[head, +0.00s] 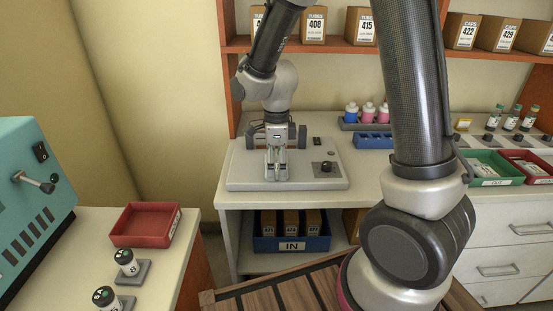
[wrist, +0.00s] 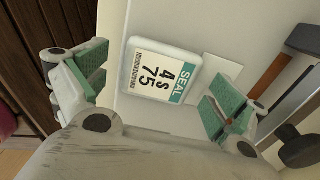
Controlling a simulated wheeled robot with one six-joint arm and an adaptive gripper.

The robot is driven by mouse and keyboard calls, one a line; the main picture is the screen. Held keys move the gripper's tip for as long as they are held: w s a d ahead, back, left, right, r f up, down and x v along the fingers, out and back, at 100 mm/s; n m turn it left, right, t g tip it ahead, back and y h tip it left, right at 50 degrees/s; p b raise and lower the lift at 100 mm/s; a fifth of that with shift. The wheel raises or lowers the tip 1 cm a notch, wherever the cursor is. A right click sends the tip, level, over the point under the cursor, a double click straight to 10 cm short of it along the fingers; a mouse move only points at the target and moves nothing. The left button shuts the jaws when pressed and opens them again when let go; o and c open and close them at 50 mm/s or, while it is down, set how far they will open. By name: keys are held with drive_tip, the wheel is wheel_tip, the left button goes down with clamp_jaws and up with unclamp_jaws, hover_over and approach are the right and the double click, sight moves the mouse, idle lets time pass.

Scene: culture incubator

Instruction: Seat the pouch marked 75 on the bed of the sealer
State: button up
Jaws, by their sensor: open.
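The pouch marked 75 (wrist: 162,72) is a white pack with a teal SEAL band and the print "4 s". In the wrist view it lies label up on a pale surface, between the two green finger pads. My gripper (wrist: 160,92) is open around it, with a gap visible on each side. In the head view my gripper (head: 277,170) points down over a light grey flat unit (head: 242,178) with a black knob (head: 325,167), which looks like the sealer. The pouch cannot be made out there. I cannot tell whether the pouch rests on the bed.
A blue IN bin (head: 290,244) with brown boxes sits on the shelf below. Bottles in a grey rack (head: 366,125), a blue rack (head: 374,142) and a green OUT tray (head: 488,182) stand to the right. A red tray (head: 146,224) is on the left bench.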

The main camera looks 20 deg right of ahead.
drive_tip(key=c, duration=1.1)
